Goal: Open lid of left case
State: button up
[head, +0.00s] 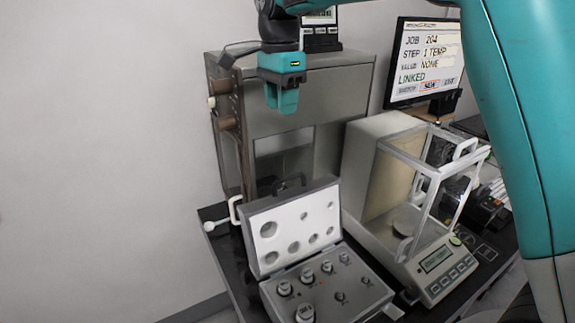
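A grey case (372,290) stands at the front of the dark table, with its lid (331,186) raised and tilted back. The lid's white lining (290,228) has several round hollows, and a dark handle (289,184) shows at its top edge. Several metal weights (308,275) sit in the base. It is the only case I can make out. My gripper (284,108) is teal, points down and hangs above and behind the lid, apart from it. Its fingers show as one narrow shape, so I cannot tell the gap. Nothing visible hangs from it.
A grey cabinet (320,85) stands behind the case, close to my gripper. A balance with a clear draft shield (400,165) stands right of the case. A monitor (425,60) is at the back right. A white rod with a round end (212,225) lies at the table's left edge.

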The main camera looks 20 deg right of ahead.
jog(key=shift+m, duration=0.3)
notch_tip(320, 180, down, 17)
jog(key=p, duration=0.3)
jog(key=shift+d+f, duration=0.15)
jog(key=shift+c, duration=0.5)
grip_shut()
